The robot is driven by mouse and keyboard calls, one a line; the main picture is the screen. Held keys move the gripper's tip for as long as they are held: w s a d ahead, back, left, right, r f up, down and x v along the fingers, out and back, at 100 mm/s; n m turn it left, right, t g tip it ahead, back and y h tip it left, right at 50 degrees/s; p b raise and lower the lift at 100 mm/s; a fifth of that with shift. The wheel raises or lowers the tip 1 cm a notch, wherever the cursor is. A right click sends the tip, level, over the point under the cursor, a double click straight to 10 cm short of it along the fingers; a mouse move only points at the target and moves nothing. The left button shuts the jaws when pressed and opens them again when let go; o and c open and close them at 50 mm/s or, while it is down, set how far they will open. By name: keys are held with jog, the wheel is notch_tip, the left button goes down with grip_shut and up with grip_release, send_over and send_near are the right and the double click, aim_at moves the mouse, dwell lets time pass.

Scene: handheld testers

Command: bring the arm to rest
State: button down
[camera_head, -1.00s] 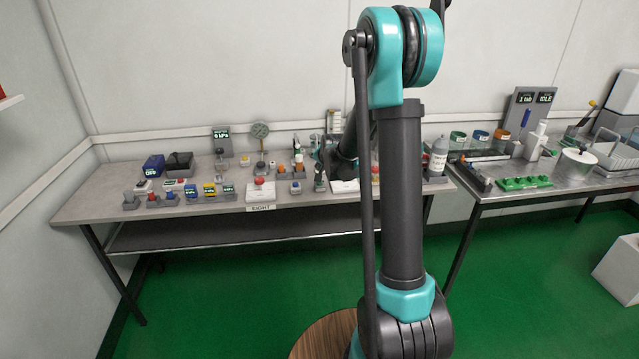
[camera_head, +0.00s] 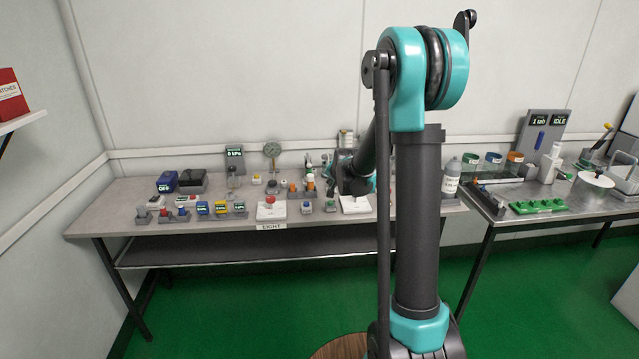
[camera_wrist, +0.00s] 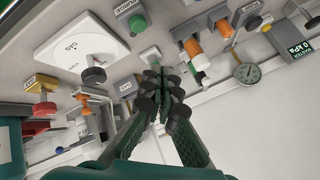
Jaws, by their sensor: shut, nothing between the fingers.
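My arm stands in front of the grey bench (camera_head: 100,216) in the head view and reaches toward its right part. My gripper (camera_wrist: 163,88) shows in the wrist view with its fingers together and nothing between them. It is over the bench items, close to a small grey block (camera_wrist: 150,54) and an orange-capped fitting (camera_wrist: 196,52); I cannot tell whether it touches them. In the head view the gripper's fingertips are hard to make out behind my arm.
A white dial plate (camera_wrist: 75,50) with a dark knob and a round gauge (camera_wrist: 247,73) lie near the gripper. Several small testers line the bench's left half. A steel table (camera_head: 590,203) with a green rack (camera_head: 538,206) stands right. Green floor is clear in front.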

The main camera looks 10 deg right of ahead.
jog(key=s+d+f+n+g, duration=0.1)
jog(key=s+n, duration=0.1)
jog(key=s, duration=1.1)
jog(key=s+d+f+n+g, duration=0.1)
jog(key=s+f+n+g, duration=0.1)
jog(key=s, duration=1.1)
jog(key=s+d+f+n+g+h, duration=0.1)
jog(key=s+d+f+n, duration=0.1)
jog(key=s, duration=1.2)
jog(key=shift+n+g, duration=0.4)
jog(key=shift+n, duration=0.4)
jog(key=shift+a, duration=0.1)
dwell(1.3)
